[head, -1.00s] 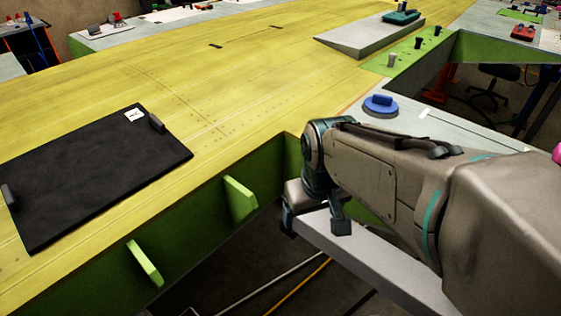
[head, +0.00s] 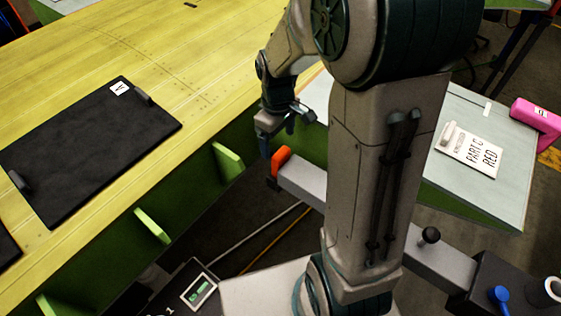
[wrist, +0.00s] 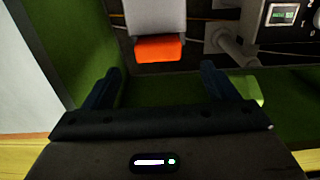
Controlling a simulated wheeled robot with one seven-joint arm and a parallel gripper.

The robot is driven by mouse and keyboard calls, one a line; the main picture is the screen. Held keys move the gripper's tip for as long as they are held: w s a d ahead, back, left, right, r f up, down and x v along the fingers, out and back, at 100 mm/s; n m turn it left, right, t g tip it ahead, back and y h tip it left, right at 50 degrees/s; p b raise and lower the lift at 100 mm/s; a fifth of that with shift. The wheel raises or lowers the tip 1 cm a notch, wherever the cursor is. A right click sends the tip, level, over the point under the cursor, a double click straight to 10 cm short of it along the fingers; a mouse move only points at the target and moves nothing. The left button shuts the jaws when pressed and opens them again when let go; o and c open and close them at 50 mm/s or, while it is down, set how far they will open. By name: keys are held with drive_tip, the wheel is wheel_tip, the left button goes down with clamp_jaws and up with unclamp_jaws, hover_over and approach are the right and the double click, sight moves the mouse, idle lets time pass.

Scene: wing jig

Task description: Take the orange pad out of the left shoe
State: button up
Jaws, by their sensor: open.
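The orange pad (head: 281,160) sits at the left end of a long grey beam (head: 304,180), with a small dark part just below it. In the wrist view the orange pad (wrist: 160,49) shows at the end of the grey beam (wrist: 156,16), ahead of and roughly between my fingers. My gripper (head: 278,139) is open and empty, close above the pad in the head view; its two dark fingers also frame the wrist view (wrist: 158,76). The pad looks apart from both fingers. I cannot make out the shoe's shape around the pad.
The yellow wing skin (head: 120,50) with a black mat (head: 95,150) lies to the left, its green ribs (head: 228,160) close to my gripper. A pale side table (head: 480,185) holds a "PART C RED" card (head: 470,152). A black knob (head: 430,235) stands on the beam's right part.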

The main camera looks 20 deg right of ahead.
sight(281, 153)
wheel_tip(281, 153, down, 3)
drive_tip(key=shift+f, duration=0.2)
drive_tip(key=f, duration=0.1)
drive_tip(key=f+p, duration=0.1)
drive_tip(key=f, duration=0.2)
drive_tip(key=shift+s+d, duration=0.25)
drive_tip(key=shift+d, duration=0.05)
drive_tip(key=shift+f+p, duration=0.3)
drive_tip(key=shift+f, duration=0.4)
drive_tip(key=c, duration=1.1)
drive_tip(key=shift+r, duration=0.1)
